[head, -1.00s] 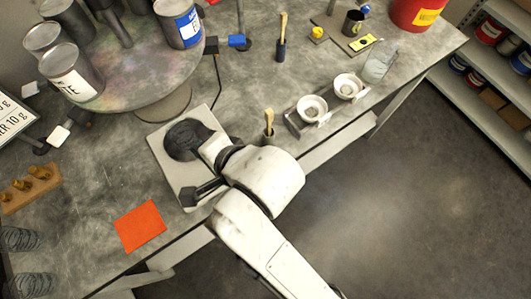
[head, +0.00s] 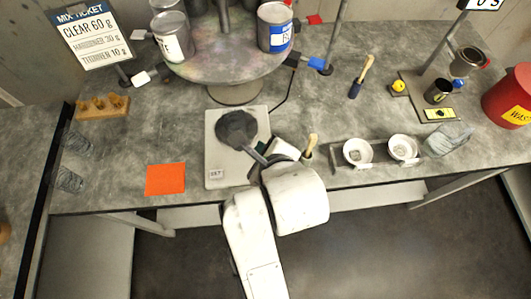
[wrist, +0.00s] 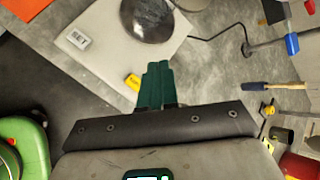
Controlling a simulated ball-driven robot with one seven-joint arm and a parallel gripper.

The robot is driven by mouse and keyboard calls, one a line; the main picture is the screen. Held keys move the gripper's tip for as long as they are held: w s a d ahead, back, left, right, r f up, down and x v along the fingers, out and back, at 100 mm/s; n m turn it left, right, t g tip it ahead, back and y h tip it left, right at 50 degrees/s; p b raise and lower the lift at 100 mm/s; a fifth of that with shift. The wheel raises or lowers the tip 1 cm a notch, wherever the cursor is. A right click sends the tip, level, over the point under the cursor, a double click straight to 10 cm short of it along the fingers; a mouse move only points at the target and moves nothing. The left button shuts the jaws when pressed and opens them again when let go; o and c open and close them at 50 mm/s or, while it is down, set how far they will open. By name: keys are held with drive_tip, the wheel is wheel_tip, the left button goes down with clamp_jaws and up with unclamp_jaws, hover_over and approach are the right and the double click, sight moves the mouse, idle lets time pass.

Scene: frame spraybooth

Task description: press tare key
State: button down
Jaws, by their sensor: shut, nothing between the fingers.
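The scale (head: 218,145) is a pale flat plate on the grey bench, with a round dark pan (head: 236,128). A white key marked SET (head: 215,174) sits at its front left corner; it also shows in the wrist view (wrist: 78,40). A yellow key (wrist: 132,82) is on the scale's near edge in the wrist view, its lettering too small to read surely. My gripper (wrist: 157,68) has green fingers, shut and empty, just right of the yellow key. Their height above it is unclear. In the head view my arm hides the yellow key and most of the gripper.
An orange square (head: 165,179) lies left of the scale. A brush (head: 310,146) stands right of my wrist, with white cups (head: 358,152) beyond it. A round turntable (head: 205,72) with cans is behind the scale. A dark cable runs from the scale's back right.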

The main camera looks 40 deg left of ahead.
wheel_tip(320, 180, down, 7)
drive_tip(key=b, duration=0.4)
drive_tip(key=shift+f+b, duration=0.5)
drive_tip(key=shift+f, duration=0.4)
drive_tip(key=shift+f, duration=0.2)
idle(1.3)
drive_tip(key=shift+f, duration=0.2)
drive_tip(key=shift+f, duration=0.45)
idle(0.7)
drive_tip(key=shift+r, duration=0.1)
drive_tip(key=shift+r+p, duration=0.8)
drive_tip(key=shift+p, duration=0.4)
